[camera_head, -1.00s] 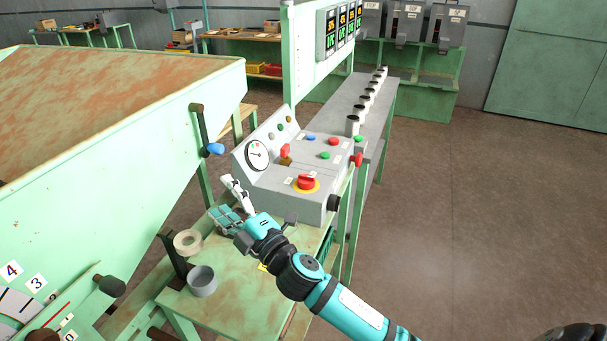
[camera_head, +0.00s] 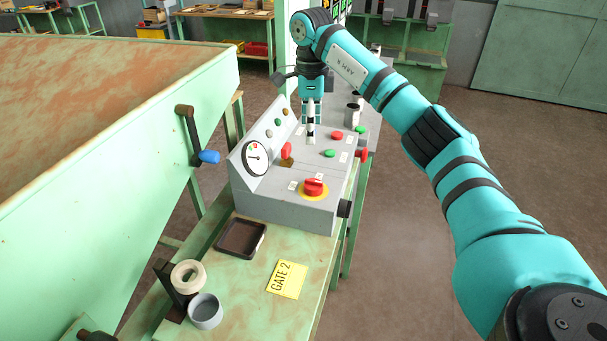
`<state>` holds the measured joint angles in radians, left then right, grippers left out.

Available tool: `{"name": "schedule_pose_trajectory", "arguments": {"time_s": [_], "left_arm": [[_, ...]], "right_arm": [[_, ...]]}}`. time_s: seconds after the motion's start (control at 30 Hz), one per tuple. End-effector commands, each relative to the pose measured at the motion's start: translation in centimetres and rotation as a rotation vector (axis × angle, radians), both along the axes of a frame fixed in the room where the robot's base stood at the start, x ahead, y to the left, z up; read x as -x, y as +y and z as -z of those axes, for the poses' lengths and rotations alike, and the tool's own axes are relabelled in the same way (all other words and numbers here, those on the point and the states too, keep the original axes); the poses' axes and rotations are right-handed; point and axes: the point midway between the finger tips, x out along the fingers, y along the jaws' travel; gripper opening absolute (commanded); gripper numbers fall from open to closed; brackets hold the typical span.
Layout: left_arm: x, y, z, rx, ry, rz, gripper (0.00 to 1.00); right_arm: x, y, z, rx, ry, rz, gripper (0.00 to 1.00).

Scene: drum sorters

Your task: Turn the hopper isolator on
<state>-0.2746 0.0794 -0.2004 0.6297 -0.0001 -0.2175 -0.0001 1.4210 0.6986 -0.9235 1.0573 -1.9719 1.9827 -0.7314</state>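A grey control box (camera_head: 285,207) stands on the green bench. On its top is a red rotary handle on a yellow plate (camera_head: 314,188), which looks like an isolator; the small labels are too blurred to read. A red lever-like switch (camera_head: 286,150) sits near the gauge, and a red knob (camera_head: 362,154) is on the right side. My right gripper (camera_head: 311,139) points down over the rear of the box top, behind the rotary handle and apart from it. Its fingers look together, with nothing seen between them. They cover the blue button's place. My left gripper is out of view.
The sloping green hopper (camera_head: 90,190) with a blue-handled crank (camera_head: 207,157) fills the left. On the bench are a dark tray (camera_head: 241,238), a yellow "GATE 2" card (camera_head: 287,279), a tape roll (camera_head: 188,276) and a grey cup (camera_head: 205,311). The floor at right is clear.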

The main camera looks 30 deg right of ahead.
Motion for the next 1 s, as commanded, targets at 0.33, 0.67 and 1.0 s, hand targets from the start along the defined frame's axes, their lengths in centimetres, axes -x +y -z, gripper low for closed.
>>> {"name": "schedule_pose_trajectory", "arguments": {"time_s": [0.33,0.67,1.0], "left_arm": [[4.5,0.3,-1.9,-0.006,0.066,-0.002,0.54],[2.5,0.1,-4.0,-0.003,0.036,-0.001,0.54],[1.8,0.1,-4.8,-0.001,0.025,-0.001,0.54]], "right_arm": [[0.2,0.1,6.6,-0.003,0.004,0.000,0.71],[0.3,0.1,13.4,-0.004,0.002,0.000,0.71],[0.2,0.1,16.5,-0.006,-0.003,0.000,0.71]]}}
